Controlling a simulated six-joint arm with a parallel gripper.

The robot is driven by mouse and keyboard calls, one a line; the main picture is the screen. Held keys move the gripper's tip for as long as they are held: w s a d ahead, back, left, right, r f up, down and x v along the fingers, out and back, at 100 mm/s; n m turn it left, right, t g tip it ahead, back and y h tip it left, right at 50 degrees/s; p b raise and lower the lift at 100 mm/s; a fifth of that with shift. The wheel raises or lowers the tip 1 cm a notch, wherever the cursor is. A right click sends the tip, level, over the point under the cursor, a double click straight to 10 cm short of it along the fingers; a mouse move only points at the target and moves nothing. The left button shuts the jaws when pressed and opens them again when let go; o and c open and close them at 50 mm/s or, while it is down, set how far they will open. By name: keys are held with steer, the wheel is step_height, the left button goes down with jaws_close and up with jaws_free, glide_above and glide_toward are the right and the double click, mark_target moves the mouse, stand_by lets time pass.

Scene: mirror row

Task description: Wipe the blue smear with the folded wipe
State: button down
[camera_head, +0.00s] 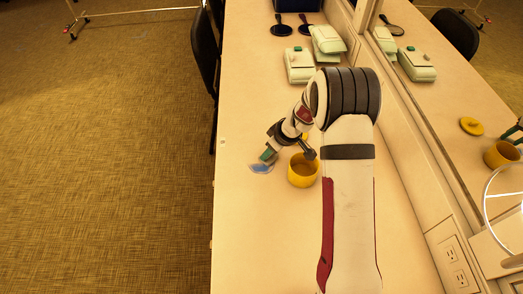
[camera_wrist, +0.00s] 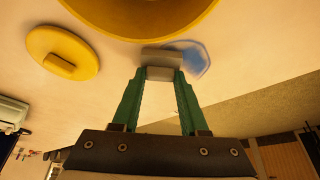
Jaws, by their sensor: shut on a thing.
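My gripper (camera_head: 268,155) is low over the left part of the counter. In the wrist view its green fingers (camera_wrist: 160,74) are shut on the folded wipe (camera_wrist: 162,56), a small pale grey block. The blue smear (camera_head: 261,169) lies on the counter right by the fingertips, near the left edge. In the wrist view the smear (camera_wrist: 196,60) shows beside and partly behind the wipe. The wipe overlaps the smear's edge in that view; I cannot tell whether it touches the counter. In the head view the wipe is not clearly distinguishable.
A yellow pot (camera_head: 303,172) stands close to the right of my gripper. Its round yellow lid (camera_wrist: 62,52) lies on the counter. Pale green cases (camera_head: 299,65) and dark hand mirrors (camera_head: 281,28) are farther back. A wall mirror (camera_head: 450,95) runs along the right.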

steer(key=shift+d, duration=0.85)
steer(key=shift+s+d, duration=0.15)
steer(key=shift+s, duration=0.7)
steer(key=shift+a, duration=4.75)
steer(key=shift+s+a, duration=0.35)
steer(key=shift+s, duration=0.4)
steer(key=shift+d, duration=5)
steer(key=shift+d+r, duration=0.1)
steer(key=shift+r, duration=0.05)
step_height(320, 180, up, 8)
